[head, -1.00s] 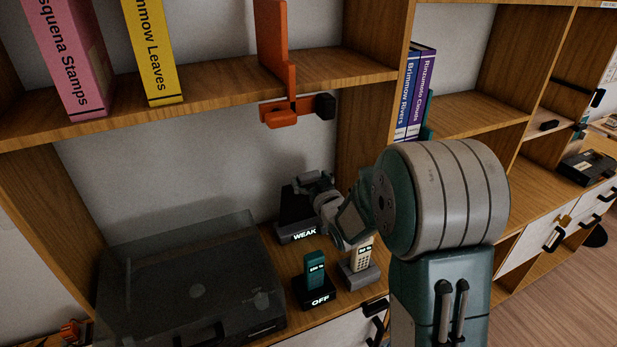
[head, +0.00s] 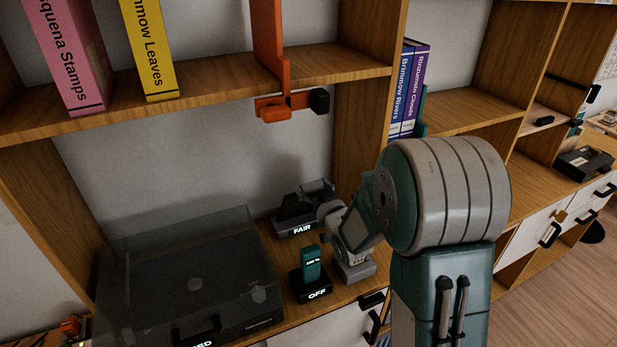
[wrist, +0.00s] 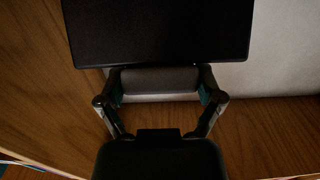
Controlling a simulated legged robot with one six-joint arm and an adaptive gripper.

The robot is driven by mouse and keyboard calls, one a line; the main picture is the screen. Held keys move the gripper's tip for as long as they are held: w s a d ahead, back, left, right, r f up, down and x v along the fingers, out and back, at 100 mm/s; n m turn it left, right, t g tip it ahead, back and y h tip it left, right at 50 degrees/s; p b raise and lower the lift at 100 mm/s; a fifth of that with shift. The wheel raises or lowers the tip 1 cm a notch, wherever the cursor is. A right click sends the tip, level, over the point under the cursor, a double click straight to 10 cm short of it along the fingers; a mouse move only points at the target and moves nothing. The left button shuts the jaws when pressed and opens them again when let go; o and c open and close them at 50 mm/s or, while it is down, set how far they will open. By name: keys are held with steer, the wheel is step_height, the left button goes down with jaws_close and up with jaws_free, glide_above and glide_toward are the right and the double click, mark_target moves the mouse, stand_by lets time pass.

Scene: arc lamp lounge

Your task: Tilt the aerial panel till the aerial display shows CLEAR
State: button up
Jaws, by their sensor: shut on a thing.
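The aerial panel (head: 291,210) is a dark slab at the back of the shelf, tilted and partly hidden by my gripper (head: 321,194). The aerial display (head: 302,231) on its base reads FAIR. In the wrist view the panel (wrist: 158,32) is a broad black plate across the top. My gripper (wrist: 160,95) is shut on a grey bar (wrist: 158,79) along the panel's near edge, with one finger at each end of the bar.
A teal handset (head: 312,264) stands on a base reading OFF, in front of the panel. A second handset's grey base (head: 357,271) is beside it, mostly behind my arm. A lidded turntable (head: 200,285) fills the left. An orange bracket (head: 285,105) hangs above.

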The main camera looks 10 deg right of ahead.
steer(key=shift+s+f, duration=0.2)
steer(key=shift+f, duration=0.05)
steer(key=o, duration=1)
steer(key=shift+o, duration=0.2)
steer(key=s+d, duration=0.1)
steer(key=s, duration=0.6)
steer(key=shift+d, duration=0.15)
